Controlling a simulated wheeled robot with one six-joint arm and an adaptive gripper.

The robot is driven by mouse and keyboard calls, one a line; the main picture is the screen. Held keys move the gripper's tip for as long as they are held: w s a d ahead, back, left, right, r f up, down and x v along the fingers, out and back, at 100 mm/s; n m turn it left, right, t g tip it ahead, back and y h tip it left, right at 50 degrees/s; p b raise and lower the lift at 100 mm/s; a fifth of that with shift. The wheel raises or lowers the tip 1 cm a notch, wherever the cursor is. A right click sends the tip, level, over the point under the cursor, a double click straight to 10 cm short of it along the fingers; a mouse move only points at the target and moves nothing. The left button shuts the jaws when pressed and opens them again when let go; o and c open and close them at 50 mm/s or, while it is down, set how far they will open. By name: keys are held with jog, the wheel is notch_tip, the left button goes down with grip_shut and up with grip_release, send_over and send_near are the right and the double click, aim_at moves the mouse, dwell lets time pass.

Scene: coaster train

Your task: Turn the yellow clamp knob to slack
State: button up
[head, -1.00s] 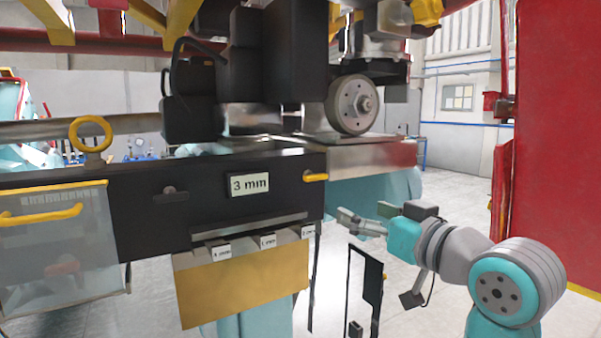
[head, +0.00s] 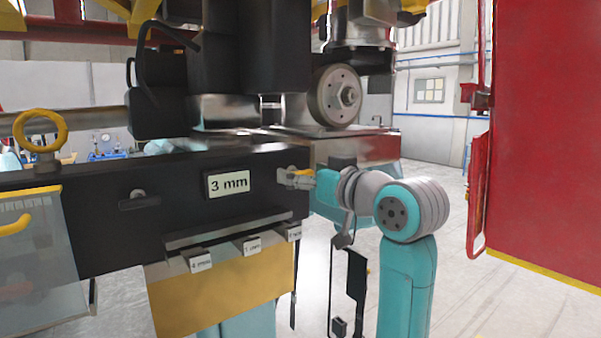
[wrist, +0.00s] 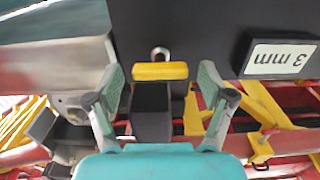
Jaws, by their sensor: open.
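The yellow clamp knob (wrist: 160,71) is a short bar on a metal stem at the dark machine's face. In the wrist view it lies crosswise between my open fingers, with a gap on each side; I cannot tell how deep it sits between them. In the head view only a bit of the knob (head: 300,170) shows, partly hidden by the fingers. My gripper (wrist: 160,78) is open and empty around the knob. In the head view my gripper (head: 292,178) is at the right end of the dark beam.
A "3 mm" plate (head: 229,184) is left of the knob on the dark beam (head: 100,215). A dark handle (head: 139,200) is further left. Several labelled tabs hang below, above a yellow panel (head: 220,290). A red panel (head: 540,140) stands at the right, with open floor before it.

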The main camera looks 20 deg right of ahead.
jog(key=shift+w+a, duration=0.25)
jog(key=shift+w, duration=0.4)
jog(key=c, duration=1.2)
jog(key=shift+o, duration=0.2)
